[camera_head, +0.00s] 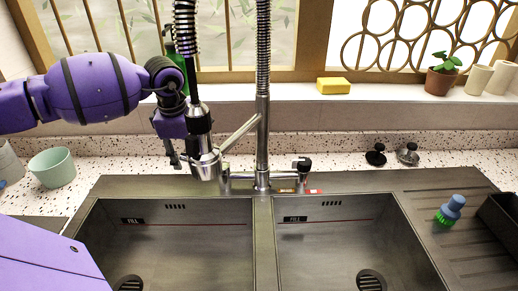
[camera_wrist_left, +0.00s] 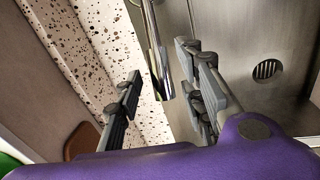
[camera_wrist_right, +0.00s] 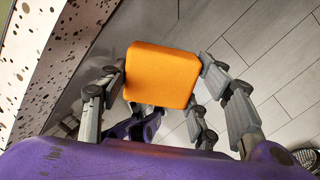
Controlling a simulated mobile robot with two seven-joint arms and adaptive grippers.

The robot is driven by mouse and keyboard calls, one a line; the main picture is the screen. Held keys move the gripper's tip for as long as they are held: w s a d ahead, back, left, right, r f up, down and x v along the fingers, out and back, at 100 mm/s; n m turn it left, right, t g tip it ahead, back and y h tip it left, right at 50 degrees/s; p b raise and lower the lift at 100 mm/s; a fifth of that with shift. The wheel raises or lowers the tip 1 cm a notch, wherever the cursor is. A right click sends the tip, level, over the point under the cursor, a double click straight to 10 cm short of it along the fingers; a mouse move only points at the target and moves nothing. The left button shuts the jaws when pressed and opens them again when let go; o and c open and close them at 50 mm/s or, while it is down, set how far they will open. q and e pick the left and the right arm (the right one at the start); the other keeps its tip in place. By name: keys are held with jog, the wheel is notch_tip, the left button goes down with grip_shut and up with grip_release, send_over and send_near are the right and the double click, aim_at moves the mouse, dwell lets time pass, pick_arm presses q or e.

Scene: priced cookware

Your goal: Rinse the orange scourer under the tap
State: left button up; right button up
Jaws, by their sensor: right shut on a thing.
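The orange scourer (camera_wrist_right: 162,74) is held between the fingers of my right gripper (camera_wrist_right: 160,80) in the right wrist view, above grey planks. My right gripper is not in the head view. The chrome tap (camera_head: 263,130) stands behind the divider of the double sink, its spray head (camera_head: 206,163) over the left basin (camera_head: 180,235). My left gripper (camera_head: 174,155) is beside the spray head, partly hidden behind the hose. In the left wrist view my left gripper (camera_wrist_left: 160,88) is open, with chrome tap parts (camera_wrist_left: 156,60) showing between and beyond its fingers.
The right basin (camera_head: 345,230) is empty. A yellow sponge (camera_head: 333,86) and a potted plant (camera_head: 442,75) stand on the sill. A green-blue brush (camera_head: 450,211) lies on the drainer. A mint cup (camera_head: 52,167) is at the left. Two plugs (camera_head: 376,155) lie behind the right basin.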

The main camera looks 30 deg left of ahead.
pick_arm(q)
notch_tip(320, 180, up, 12)
jog(key=s+d, duration=0.1)
jog(key=s, duration=0.1)
dwell(0.5)
jog(key=shift+f, duration=0.15)
dwell(0.4)
